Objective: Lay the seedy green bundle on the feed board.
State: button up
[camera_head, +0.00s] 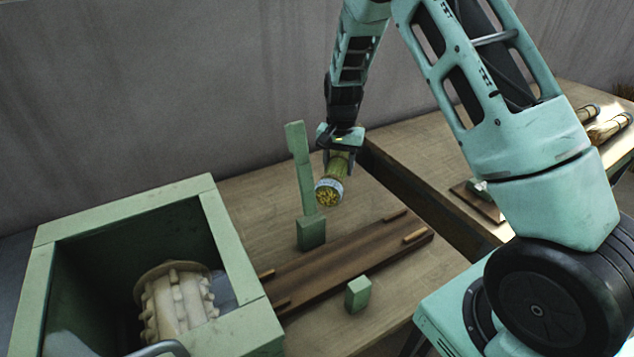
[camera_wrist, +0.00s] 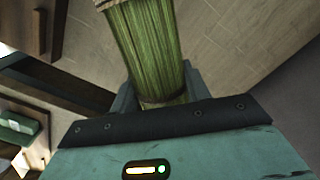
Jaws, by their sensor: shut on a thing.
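My gripper (camera_head: 339,163) is shut on the green bundle (camera_head: 331,187) and holds it in the air, to the right of a tall green post. The bundle's round yellowish end, with a pale band behind it, points down toward the head camera. In the wrist view the bundle (camera_wrist: 148,48) shows long green stalks running up from between the jaws. The feed board (camera_head: 335,265) is a dark brown plank with small wooden pegs along its edges. It lies on the table below and nearer the head camera than the bundle. No seeds can be made out.
A green post (camera_head: 303,172) rises from a block (camera_head: 311,233) behind the board. A small green block (camera_head: 358,294) stands in front. A green box (camera_head: 135,208) with a toothed wooden roller (camera_head: 176,303) is at left. Straw bundles (camera_head: 607,128) lie far right.

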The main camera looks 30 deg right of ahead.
jog(key=a+f, duration=0.1)
jog(key=w+a+p, duration=0.1)
jog(key=a, duration=0.1)
jog(key=w+a+f, duration=0.1)
jog(key=a, duration=0.1)
jog(key=shift+f, duration=0.3)
jog(key=shift+w+a+f+p, duration=0.1)
jog(key=shift+f+p, duration=0.45)
jog(key=shift+f, duration=1.7)
jog(key=shift+f, duration=0.2)
jog(key=o, duration=1)
jog(key=shift+r, duration=0.1)
